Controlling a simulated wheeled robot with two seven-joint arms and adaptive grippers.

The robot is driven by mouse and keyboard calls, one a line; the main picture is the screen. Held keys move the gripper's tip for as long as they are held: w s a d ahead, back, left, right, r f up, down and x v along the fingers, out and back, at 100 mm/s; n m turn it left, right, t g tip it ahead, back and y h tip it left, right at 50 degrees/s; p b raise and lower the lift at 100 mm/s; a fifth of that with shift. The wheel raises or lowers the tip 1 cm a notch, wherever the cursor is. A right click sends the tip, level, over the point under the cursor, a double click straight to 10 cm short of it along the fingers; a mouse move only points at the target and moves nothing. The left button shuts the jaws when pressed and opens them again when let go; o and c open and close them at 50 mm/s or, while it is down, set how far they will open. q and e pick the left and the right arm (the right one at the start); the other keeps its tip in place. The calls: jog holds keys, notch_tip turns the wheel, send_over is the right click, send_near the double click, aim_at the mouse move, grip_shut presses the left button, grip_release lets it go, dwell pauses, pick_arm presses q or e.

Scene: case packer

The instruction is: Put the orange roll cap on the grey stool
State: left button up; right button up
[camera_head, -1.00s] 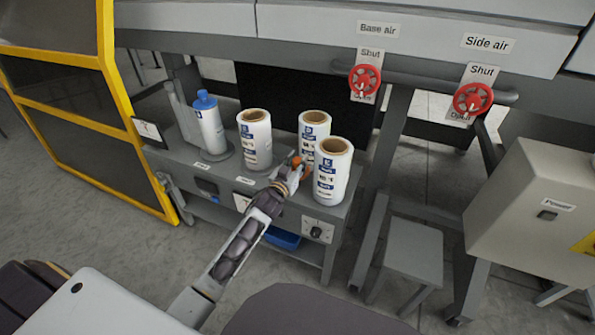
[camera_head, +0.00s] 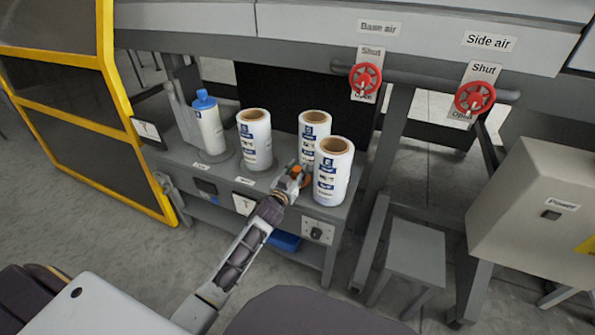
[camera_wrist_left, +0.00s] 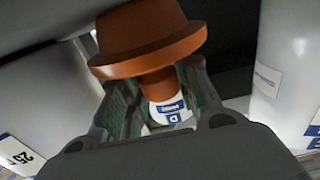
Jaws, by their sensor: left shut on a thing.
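The orange roll cap (camera_wrist_left: 145,38) fills the top middle of the left wrist view, its narrow stem between my left gripper's fingers. In the head view the cap (camera_head: 296,171) is a small orange spot at the tip of my left gripper (camera_head: 293,178), in front of the white rolls. My left gripper is shut on the cap. The grey stool (camera_head: 413,252) stands on the floor to the right of the bench, with its top bare. My right gripper is not in view.
White rolls (camera_head: 332,172) stand on the grey bench (camera_head: 216,178), close around my left gripper. A blue-capped bottle (camera_head: 208,125) is at the bench's left. A grey power box (camera_head: 535,210) stands right of the stool. Red valve wheels (camera_head: 365,79) hang above.

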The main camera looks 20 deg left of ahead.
aim_at(295, 173)
pick_arm(q)
jog(key=o, duration=1)
jog(key=shift+o, duration=0.3)
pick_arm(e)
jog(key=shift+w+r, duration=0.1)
pick_arm(q)
jog(key=shift+r, duration=0.15)
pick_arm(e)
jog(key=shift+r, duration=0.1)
pick_arm(q)
jog(key=shift+s, duration=0.7)
jog(key=shift+s+a+p, duration=0.1)
jog(key=shift+s+p, duration=0.55)
jog(key=shift+s, duration=1.5)
jog(key=s+p, duration=0.1)
jog(key=s, duration=0.5)
jog(key=shift+s, duration=0.15)
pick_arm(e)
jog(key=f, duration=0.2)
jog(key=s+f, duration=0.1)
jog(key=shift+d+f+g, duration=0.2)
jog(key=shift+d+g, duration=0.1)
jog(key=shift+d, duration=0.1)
pick_arm(q)
jog(key=shift+a, duration=0.1)
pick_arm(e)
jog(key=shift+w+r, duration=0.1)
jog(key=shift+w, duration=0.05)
